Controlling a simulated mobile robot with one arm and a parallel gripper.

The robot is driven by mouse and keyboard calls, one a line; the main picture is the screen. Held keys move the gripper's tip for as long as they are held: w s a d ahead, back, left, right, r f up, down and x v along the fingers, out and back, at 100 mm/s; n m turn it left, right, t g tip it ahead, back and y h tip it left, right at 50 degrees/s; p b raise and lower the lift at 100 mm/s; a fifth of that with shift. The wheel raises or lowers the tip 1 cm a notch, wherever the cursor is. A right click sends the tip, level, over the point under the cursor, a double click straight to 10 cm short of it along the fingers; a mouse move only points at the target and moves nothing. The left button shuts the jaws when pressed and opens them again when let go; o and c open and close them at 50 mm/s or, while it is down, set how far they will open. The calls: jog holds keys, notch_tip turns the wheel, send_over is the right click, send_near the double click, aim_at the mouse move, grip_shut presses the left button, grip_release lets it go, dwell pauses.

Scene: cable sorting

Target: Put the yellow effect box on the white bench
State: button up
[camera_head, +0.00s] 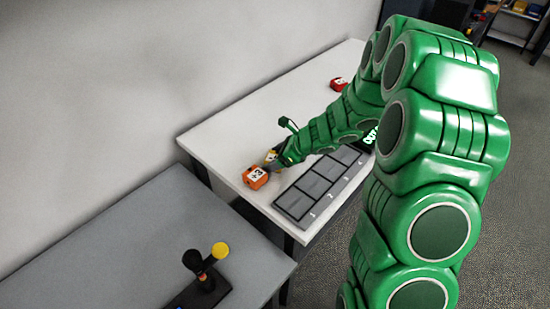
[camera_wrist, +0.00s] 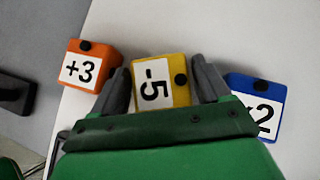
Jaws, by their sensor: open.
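The yellow effect box (camera_wrist: 162,78), marked -5, is between the two fingers of my gripper (camera_wrist: 159,66) in the wrist view. The fingers are open, one on each side of it, and the box's lower part is hidden by my gripper. It appears to rest on the white bench (camera_wrist: 225,32). In the head view my gripper (camera_head: 272,160) is low over the near-left part of the white bench (camera_head: 228,128), and the yellow box is mostly hidden there.
An orange box (camera_wrist: 88,66) marked +3 is left of my gripper and a blue box (camera_wrist: 258,100) is right. A dark numbered tray (camera_head: 300,204) lies along the bench's front edge. A red box (camera_head: 338,84) is farther back. A grey bench (camera_head: 120,240) holds a black stand (camera_head: 204,284).

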jog(key=v, duration=1.2)
jog(key=s+a+r+n+g+h, duration=0.1)
jog(key=s+a+r+n, duration=0.1)
jog(key=s+r+n, duration=0.3)
jog(key=s+a+r+n+g, duration=0.1)
jog(key=s+n+g, duration=0.15)
jog(key=s, duration=0.45)
jog(key=s+a+r+n+g+h, duration=0.1)
jog(key=s+a+r+n, duration=0.1)
jog(key=s+n, duration=0.3)
jog(key=s+d+r+n+h, duration=0.2)
jog(key=s+d+n+h, duration=0.1)
jog(key=s, duration=0.6)
jog(key=s+d+r+n+h, duration=0.2)
jog(key=s+d+n, duration=0.4)
jog(key=s, duration=0.4)
jog(key=shift+s+r+n+g+h, duration=0.35)
jog(key=shift+n+h, duration=0.1)
jog(key=shift+h, duration=0.25)
